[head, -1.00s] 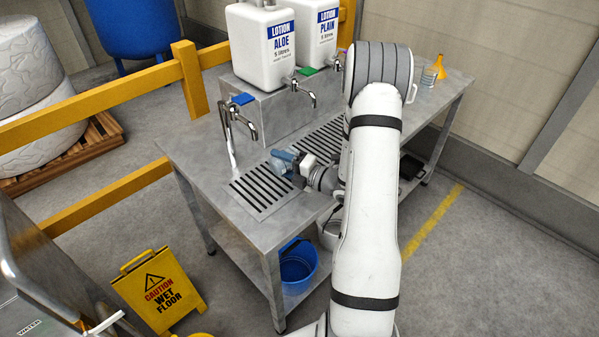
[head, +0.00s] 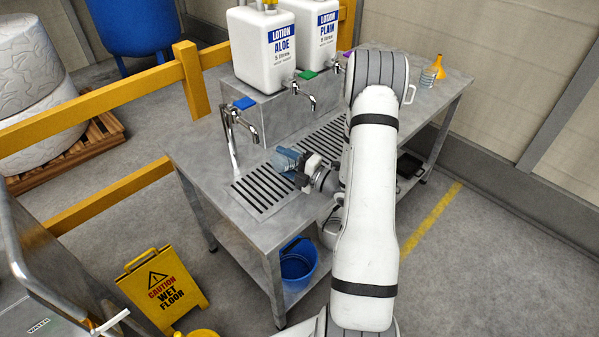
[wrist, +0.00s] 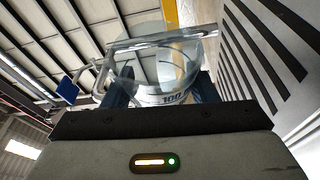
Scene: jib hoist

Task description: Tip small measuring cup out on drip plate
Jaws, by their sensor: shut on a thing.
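The small measuring cup (head: 285,160) is clear, and my gripper (head: 302,167) is shut on it above the slotted drip plate (head: 262,191). In the wrist view, the cup (wrist: 165,70) shows a "100" mark between the dark fingers of my gripper (wrist: 162,90). The drip plate (wrist: 235,65) runs down the right of that view and the roof fills the left, so the cup is tipped over far from upright. I cannot tell whether any liquid is in it. My arm hides part of the plate in the head view.
A tap (head: 240,125) with a blue handle stands left of the cup. Lotion jugs (head: 268,50) with taps stand on a raised block behind. A clear container (head: 428,76) and an orange funnel (head: 438,66) stand far right. A blue bucket (head: 298,262) is under the bench.

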